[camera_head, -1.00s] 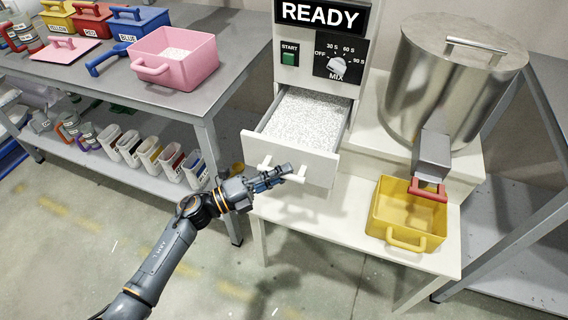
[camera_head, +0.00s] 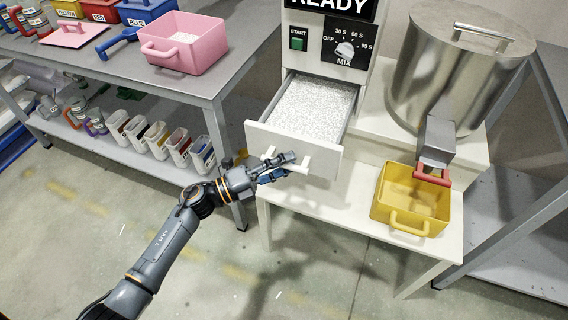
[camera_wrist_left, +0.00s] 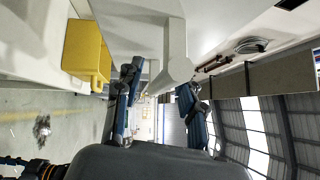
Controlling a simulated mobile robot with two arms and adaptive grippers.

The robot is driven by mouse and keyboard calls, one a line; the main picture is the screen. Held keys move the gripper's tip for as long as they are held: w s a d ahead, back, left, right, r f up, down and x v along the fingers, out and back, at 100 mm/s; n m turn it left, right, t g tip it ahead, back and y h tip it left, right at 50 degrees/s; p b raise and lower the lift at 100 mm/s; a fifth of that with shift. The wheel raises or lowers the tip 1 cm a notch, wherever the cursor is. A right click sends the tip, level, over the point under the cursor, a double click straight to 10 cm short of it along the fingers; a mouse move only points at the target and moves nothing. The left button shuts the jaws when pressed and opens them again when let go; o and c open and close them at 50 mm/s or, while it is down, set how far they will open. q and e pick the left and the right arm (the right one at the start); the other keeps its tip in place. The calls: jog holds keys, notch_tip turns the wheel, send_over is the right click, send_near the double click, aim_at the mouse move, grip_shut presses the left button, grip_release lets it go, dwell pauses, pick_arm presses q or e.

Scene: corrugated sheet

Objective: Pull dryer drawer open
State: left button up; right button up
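The dryer drawer (camera_head: 293,145) is pulled out of the white dryer cabinet, and white granules (camera_head: 312,106) fill it. A white bar handle (camera_head: 307,165) stands out from the drawer front. My left gripper (camera_head: 290,164) is at this handle, its fingers overlapping it in the head view. In the left wrist view my left gripper (camera_wrist_left: 158,103) has its two fingers apart, with the white handle (camera_wrist_left: 176,70) between and beyond them. A gap shows beside the handle, and I see no firm grip. My right gripper is out of view.
A yellow bin (camera_head: 408,203) sits right of the drawer on the white stand (camera_head: 345,196), below the metal drum's spout (camera_head: 437,140). A grey workbench (camera_head: 200,85) with a pink bin (camera_head: 182,44) stands at left. Floor in front is clear.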

pick_arm(q)
jog(key=v, duration=1.2)
